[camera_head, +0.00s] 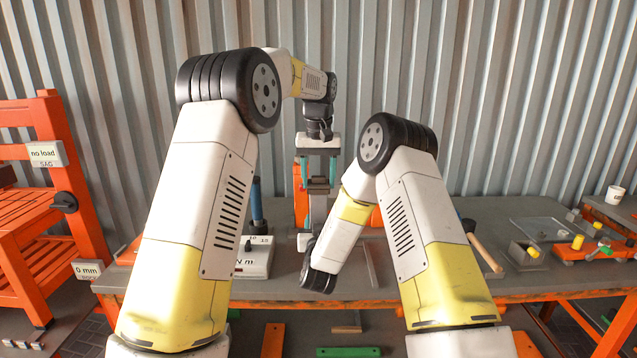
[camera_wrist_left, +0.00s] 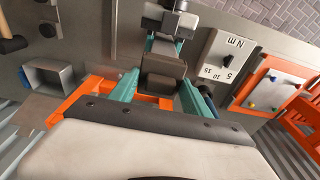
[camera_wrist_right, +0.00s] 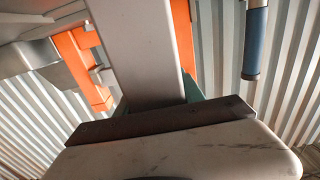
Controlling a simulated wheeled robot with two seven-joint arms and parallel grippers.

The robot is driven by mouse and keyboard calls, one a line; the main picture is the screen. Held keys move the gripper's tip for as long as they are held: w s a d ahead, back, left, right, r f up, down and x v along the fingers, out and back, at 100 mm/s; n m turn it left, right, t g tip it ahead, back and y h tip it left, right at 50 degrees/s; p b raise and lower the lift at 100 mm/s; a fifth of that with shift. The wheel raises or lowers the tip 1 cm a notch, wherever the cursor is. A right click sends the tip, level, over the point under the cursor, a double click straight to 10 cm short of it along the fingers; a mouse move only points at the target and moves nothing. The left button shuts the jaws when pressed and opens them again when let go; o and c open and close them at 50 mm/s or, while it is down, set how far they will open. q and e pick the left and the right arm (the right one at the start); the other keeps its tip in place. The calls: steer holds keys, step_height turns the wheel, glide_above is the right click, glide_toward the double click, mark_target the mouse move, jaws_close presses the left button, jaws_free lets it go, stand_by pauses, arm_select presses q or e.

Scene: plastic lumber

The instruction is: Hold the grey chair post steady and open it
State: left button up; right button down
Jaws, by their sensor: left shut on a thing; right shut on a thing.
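In the left wrist view, the post's grey-brown end (camera_wrist_left: 163,68) lies between those fingers. In the right wrist view, the long grey post (camera_wrist_right: 140,45) runs down to my right gripper (camera_wrist_right: 155,100). That gripper is shut on it, with only a bit of teal finger showing. My right forearm hides most of that grip in the head view.
Orange frame parts (camera_wrist_right: 85,65) stand close beside the post. A white N m gauge box (camera_head: 254,258) and a blue-handled tool (camera_head: 257,205) are just left. A wooden-handled tool (camera_head: 484,248) lies right.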

mark_target(318, 177)
arm_select(q)
steer(key=shift+r, duration=0.4)
steer(key=shift+r, duration=2)
arm_select(e)
steer(key=c, duration=0.6)
jaws_free()
steer(key=shift+c, duration=0.2)
